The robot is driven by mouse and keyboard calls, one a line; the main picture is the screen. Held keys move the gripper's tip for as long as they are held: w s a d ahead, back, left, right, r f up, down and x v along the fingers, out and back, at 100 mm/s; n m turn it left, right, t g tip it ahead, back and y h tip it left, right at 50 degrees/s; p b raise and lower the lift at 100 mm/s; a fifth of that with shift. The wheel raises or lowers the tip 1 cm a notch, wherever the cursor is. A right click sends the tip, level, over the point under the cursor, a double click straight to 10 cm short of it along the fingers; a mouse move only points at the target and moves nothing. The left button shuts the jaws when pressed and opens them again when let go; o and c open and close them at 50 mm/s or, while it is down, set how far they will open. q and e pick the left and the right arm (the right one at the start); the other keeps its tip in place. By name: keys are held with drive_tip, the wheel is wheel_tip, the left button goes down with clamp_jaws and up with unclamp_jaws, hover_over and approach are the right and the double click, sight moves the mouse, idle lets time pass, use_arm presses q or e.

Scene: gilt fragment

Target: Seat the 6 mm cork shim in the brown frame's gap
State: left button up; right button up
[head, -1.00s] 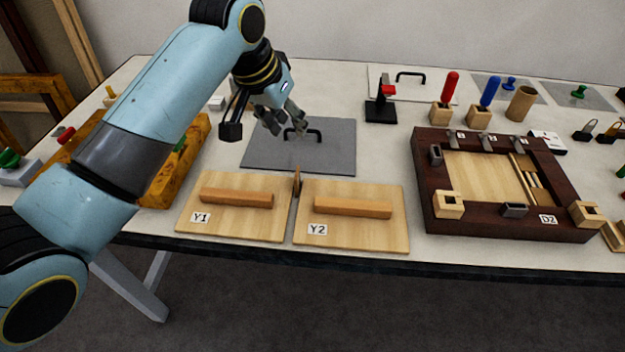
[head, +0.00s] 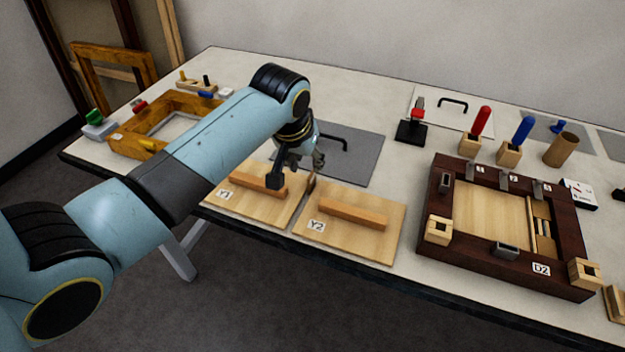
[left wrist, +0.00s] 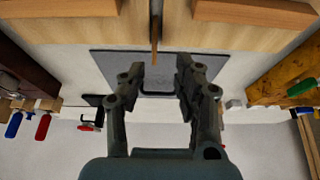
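The dark brown frame (head: 432,205), marked D2, lies at the right of the table. It holds a pale panel (head: 490,215), with a narrow strip of light slats along the panel's right side. A thin brown upright piece (head: 311,182) stands between boards Y1 and Y2; I cannot tell whether it is the cork shim. It also shows in the left wrist view (left wrist: 155,38). My left gripper (head: 302,166) is above the boards' far edge, near that piece. In the left wrist view its fingers (left wrist: 160,72) are apart with nothing held between them. My right gripper is not in view.
Boards Y1 (head: 240,207) and Y2 (head: 372,242) carry wooden bars. A grey mat (head: 365,160) with a black handle lies behind. Red (head: 481,121) and blue (head: 523,131) handled tools stand in blocks behind the brown frame. A golden frame (head: 125,143) is at left.

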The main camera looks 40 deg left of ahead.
sight(311, 174)
use_arm(q)
drive_tip(key=x, duration=0.5)
drive_tip(key=shift+d+f, duration=0.35)
drive_tip(key=shift+f, duration=0.1)
drive_tip(key=shift+c, duration=0.2)
clamp_jaws()
